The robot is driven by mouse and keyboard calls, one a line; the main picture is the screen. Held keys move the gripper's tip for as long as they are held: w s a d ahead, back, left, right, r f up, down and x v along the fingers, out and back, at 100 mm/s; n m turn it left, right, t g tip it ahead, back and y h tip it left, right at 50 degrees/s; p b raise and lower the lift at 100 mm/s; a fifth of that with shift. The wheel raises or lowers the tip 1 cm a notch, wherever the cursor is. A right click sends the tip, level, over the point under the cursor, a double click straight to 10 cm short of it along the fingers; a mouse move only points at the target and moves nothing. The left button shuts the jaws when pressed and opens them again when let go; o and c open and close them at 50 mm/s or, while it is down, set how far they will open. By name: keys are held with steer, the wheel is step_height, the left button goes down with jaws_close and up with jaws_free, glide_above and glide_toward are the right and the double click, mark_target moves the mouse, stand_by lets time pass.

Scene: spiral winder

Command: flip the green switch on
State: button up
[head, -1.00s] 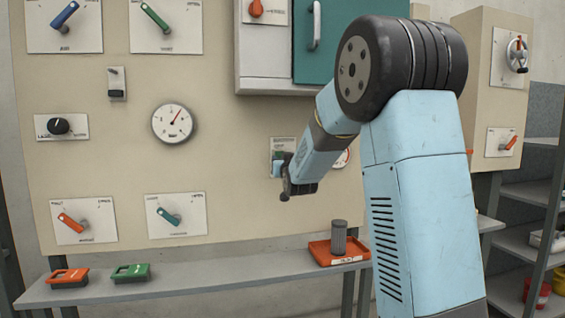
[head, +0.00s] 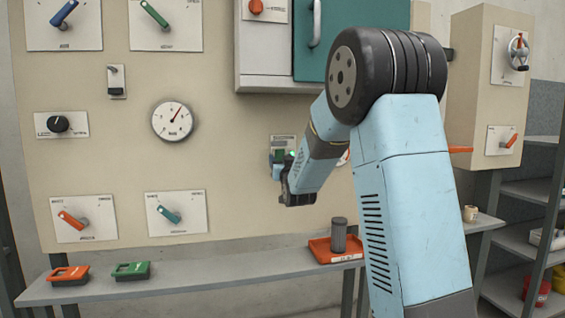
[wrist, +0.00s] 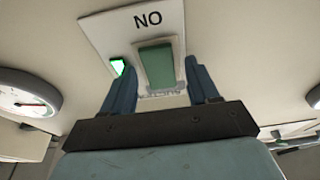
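The green switch (wrist: 157,66) is a flat green rocker on a white plate (wrist: 110,27) lettered "NO" in the wrist view. A small bright green light (wrist: 117,67) sits left of it on the same plate. My gripper (wrist: 160,75) is open, its two blue fingers spread left and right of the switch, with nothing held. I cannot tell whether the fingers touch the plate. In the head view my gripper (head: 278,164) is in front of the plate (head: 283,139) and hides most of the switch.
A round gauge (head: 173,122) and several levers and knobs are on the panel. A teal cabinet door (head: 345,40) is above my forearm. A shelf below bears an orange tray (head: 322,256) with a grey cylinder (head: 338,235), plus orange (head: 68,276) and green (head: 131,271) boxes.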

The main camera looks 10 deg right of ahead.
steer(key=v, duration=1.3)
steer(key=shift+s+f, duration=0.15)
steer(key=shift+s, duration=0.2)
steer(key=s+f+g, duration=0.3)
steer(key=s+g, duration=0.4)
steer(key=s, duration=1)
steer(key=s+f+g, duration=0.3)
steer(key=s+g, duration=0.5)
steer(key=s, duration=1)
steer(key=shift+s+d, duration=0.2)
steer(key=shift+f, duration=0.1)
